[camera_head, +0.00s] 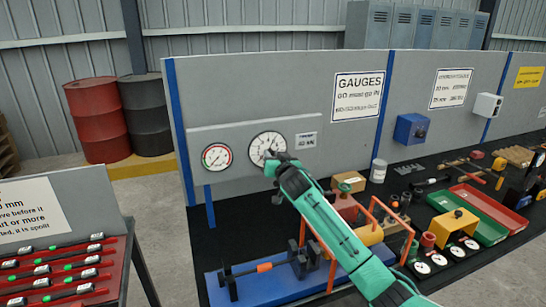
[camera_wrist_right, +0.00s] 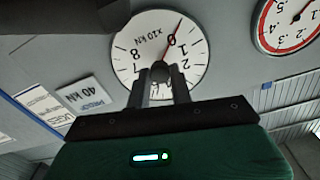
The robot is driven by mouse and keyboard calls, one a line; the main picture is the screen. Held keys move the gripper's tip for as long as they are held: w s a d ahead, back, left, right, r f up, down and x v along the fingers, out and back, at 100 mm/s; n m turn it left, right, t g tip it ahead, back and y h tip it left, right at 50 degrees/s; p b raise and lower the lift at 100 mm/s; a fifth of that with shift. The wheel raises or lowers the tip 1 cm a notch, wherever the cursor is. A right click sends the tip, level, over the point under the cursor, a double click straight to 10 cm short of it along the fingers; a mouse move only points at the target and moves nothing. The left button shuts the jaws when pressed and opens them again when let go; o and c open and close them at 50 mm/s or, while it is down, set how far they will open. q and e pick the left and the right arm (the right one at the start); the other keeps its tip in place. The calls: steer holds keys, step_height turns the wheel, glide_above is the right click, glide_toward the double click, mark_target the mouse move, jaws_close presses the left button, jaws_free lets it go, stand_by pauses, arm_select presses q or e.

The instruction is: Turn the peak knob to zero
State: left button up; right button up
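The white round gauge (camera_head: 267,147) with black numerals and "x10 kN" is mounted on the grey panel. In the right wrist view the same gauge (camera_wrist_right: 160,50) appears upside down. Its red needle (camera_wrist_right: 175,38) points up and slightly right, past the 0 numeral. The dark peak knob (camera_wrist_right: 160,73) is at the dial's centre. My right gripper (camera_head: 272,160) is at the gauge face. In the right wrist view its two fingers (camera_wrist_right: 160,80) stand on either side of the knob; whether they press on it is unclear. My left gripper is not in view.
A second gauge (camera_head: 217,157) with a red-edged dial is left of it, and a "40 kN" sign (camera_head: 306,141) is right. Below are a blue bench fixture (camera_head: 262,285), orange rails (camera_head: 327,258), and red and green trays (camera_head: 468,228). A rack (camera_head: 60,270) stands front left.

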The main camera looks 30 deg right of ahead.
jaws_close()
steer(key=shift+n, duration=0.3)
steer(key=shift+a+f+n+p, duration=0.1)
steer(key=shift+n+p, duration=2.55)
steer(key=shift+n, duration=5.25)
steer(key=shift+f+n+p, duration=0.1)
steer(key=shift+n+p, duration=2.55)
steer(key=shift+n, duration=5.25)
